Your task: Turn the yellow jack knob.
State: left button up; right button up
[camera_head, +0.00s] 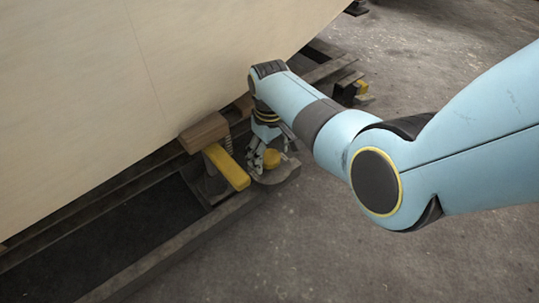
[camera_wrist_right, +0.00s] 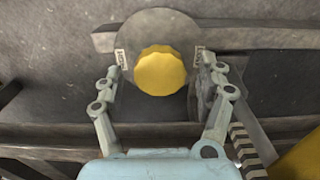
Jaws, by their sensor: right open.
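The yellow jack knob (camera_wrist_right: 160,71) is round with a scalloped edge and sits on a grey round plate (camera_wrist_right: 157,23) in the right wrist view. My right gripper (camera_wrist_right: 158,66) is open, with one finger on each side of the knob and a visible gap to it on both sides. I cannot tell the height between fingertips and knob. My left gripper is not in view.
A yellow bar (camera_head: 227,168) and a wooden block (camera_head: 204,132) stand left of the gripper, beside a spring. The pale plywood hull (camera_head: 120,80) rises close behind. Dark metal rails (camera_head: 170,245) run below it. Another jack (camera_head: 355,90) stands farther back. The concrete floor at right is clear.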

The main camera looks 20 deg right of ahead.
jog(key=shift+c, duration=0.3)
jog(key=c, duration=1.1)
